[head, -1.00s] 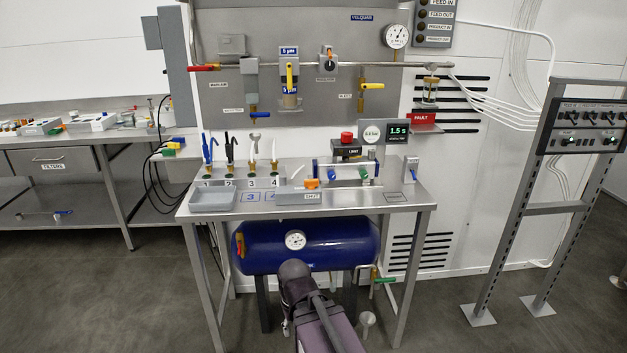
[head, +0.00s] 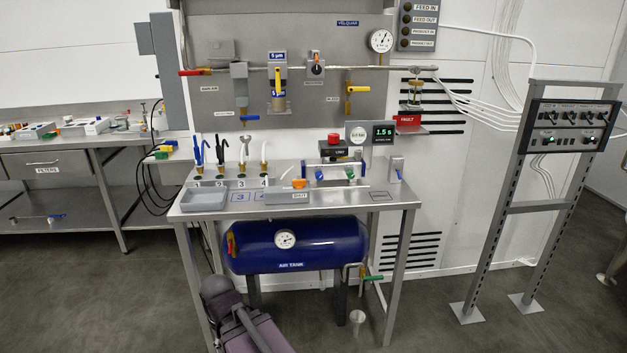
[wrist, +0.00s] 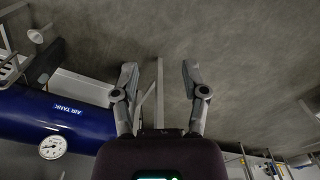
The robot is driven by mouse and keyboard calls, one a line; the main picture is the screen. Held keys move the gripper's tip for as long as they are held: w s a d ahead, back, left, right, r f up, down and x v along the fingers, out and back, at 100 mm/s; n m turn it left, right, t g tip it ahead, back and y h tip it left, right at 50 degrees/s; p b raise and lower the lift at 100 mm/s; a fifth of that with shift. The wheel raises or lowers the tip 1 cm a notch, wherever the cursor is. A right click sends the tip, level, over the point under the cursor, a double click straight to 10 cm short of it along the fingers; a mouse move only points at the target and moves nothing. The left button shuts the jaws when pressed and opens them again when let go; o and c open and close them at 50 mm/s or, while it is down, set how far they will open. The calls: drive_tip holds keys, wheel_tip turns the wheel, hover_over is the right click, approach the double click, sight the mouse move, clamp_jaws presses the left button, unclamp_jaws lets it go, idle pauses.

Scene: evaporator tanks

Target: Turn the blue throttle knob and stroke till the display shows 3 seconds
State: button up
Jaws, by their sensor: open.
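The cylinder rig with blue and green knobs (head: 335,174) sits at the back right of the steel bench (head: 340,206). Its blue knob (head: 320,175) is at the rig's left; a green one is at its right. The display (head: 384,133) on the back wall reads 1.5 s in green. In the wrist view my gripper (wrist: 160,75) is open and empty, its two fingers apart over grey floor, away from the bench top. In the head view only my arm shows, low in front of the bench; the gripper itself cannot be made out.
A blue air tank (head: 290,246) hangs under the bench; it also shows upside down in the wrist view (wrist: 40,115). A grey tray (head: 204,199) and several upright tools stand at the bench's left. A switch rack (head: 484,240) stands at right.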

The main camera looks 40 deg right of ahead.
drive_tip(key=shift+o, duration=0.4)
drive_tip(key=shift+a, duration=0.25)
drive_tip(key=shift+o, duration=0.9)
drive_tip(key=w+d+r+m+t+y, duration=0.2)
drive_tip(key=w+d+r+m+t, duration=0.35)
drive_tip(key=w+m, duration=0.35)
drive_tip(key=w+d+r+m+t+y, duration=0.2)
drive_tip(key=w+d+r+m+t, duration=0.35)
drive_tip(key=w, duration=0.55)
drive_tip(key=w+d+r+m+t+h, duration=0.2)
drive_tip(key=d+m, duration=0.4)
drive_tip(key=d, duration=0.1)
drive_tip(key=w+d+r+m+t+h, duration=0.2)
drive_tip(key=d+m+t, duration=0.1)
drive_tip(key=d+m, duration=0.4)
drive_tip(key=s+d+r+m+h, duration=0.1)
drive_tip(key=s+d+m+h, duration=0.1)
drive_tip(key=d+m+h, duration=0.2)
drive_tip(key=s+d+r+m+h, duration=0.2)
drive_tip(key=d+m+h, duration=0.3)
drive_tip(key=d+m, duration=0.6)
drive_tip(key=d, duration=0.5)
drive_tip(key=shift+s+d+r+g, duration=0.2)
drive_tip(key=shift+d+r+g, duration=0.05)
drive_tip(key=shift+g, duration=0.05)
